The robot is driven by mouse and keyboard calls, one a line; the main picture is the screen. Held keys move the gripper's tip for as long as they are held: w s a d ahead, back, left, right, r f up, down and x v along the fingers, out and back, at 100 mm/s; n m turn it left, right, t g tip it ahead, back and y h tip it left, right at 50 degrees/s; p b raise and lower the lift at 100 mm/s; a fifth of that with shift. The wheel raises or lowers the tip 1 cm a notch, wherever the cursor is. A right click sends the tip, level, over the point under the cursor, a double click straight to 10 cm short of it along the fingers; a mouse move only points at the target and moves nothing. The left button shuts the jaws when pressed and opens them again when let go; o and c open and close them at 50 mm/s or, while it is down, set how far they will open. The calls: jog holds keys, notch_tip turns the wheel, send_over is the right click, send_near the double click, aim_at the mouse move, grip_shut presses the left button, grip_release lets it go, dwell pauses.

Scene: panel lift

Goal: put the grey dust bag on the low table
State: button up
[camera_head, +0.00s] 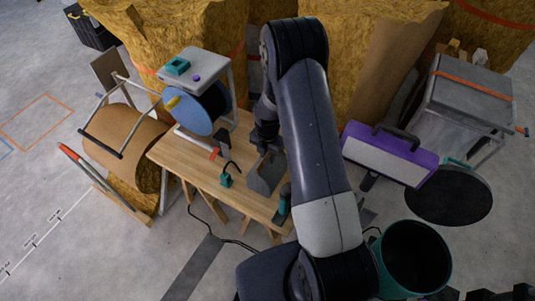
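A grey, flat-sided object (267,173), which looks like the dust bag, is at the right part of the wooden table (192,160). I cannot tell whether it rests on the top or hangs just above it. My gripper (264,149) points down directly over this grey object. Its fingers are small and dark, so I cannot tell whether they are open or shut on it. My arm covers the right side of the wooden table. I cannot tell for certain which surface is the low table.
A small grey stand (196,84) with a teal item is behind a blue disc (201,108). Teal-handled tools (225,180) lie on the wooden table. A purple case (388,155), a teal bin (414,258) and a grey strapped table (470,92) are at right.

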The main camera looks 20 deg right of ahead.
notch_tip(320, 180, up, 12)
jog(key=b, duration=0.1)
jog(key=shift+r+b, duration=0.15)
jog(key=shift+b, duration=0.2)
jog(key=shift+d, duration=0.15)
